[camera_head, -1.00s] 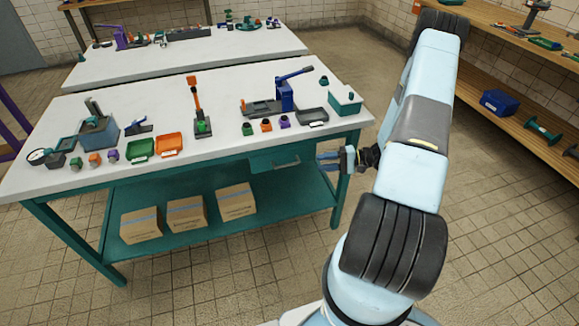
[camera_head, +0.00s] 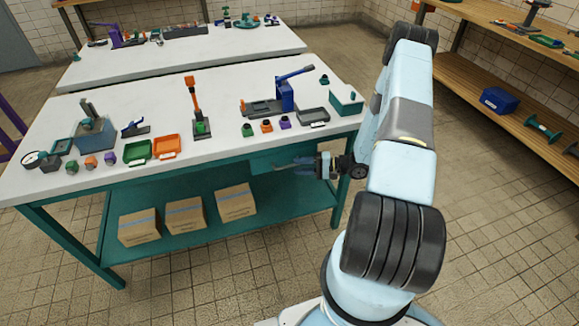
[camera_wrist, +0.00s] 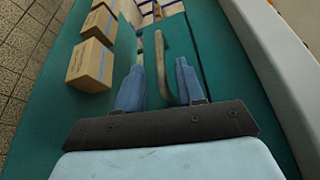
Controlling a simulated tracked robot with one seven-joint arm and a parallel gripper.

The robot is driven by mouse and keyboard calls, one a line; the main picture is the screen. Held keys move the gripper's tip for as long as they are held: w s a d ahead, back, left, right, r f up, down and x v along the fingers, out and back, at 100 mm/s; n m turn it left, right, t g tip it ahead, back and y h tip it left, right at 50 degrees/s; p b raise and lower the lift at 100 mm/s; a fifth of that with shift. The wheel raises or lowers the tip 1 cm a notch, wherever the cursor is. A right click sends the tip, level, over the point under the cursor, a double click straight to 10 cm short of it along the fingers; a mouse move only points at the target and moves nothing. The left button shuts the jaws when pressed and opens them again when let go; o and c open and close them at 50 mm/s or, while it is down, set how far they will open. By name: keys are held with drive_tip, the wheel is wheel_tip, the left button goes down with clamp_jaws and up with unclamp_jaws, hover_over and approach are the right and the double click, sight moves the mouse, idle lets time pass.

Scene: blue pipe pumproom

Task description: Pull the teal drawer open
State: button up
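The teal drawer (camera_head: 262,161) sits under the right part of the front workbench's top. Its front looks closed, nearly in line with the bench edge. My gripper (camera_head: 290,168) is in front of the drawer and covers its handle in the head view. In the wrist view, my gripper (camera_wrist: 160,63) is open, with its two blue fingers apart. The curved metal handle (camera_wrist: 168,68) shows between the fingers, nearer the right one. I see a gap on the right side; contact on either side cannot be made out. The drawer front (camera_wrist: 188,38) lies beyond the handle.
The white bench top (camera_head: 225,140) holds several tools, trays and small parts. Cardboard boxes (camera_head: 184,214) stand on the teal lower shelf (camera_head: 285,197). A bench leg (camera_head: 340,200) is close to my gripper. Wooden shelves (camera_head: 505,90) line the right wall. The tiled floor in front is clear.

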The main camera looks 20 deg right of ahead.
sight(289, 166)
drive_tip(key=shift+x, duration=2.45)
drive_tip(key=shift+c, duration=0.2)
clamp_jaws()
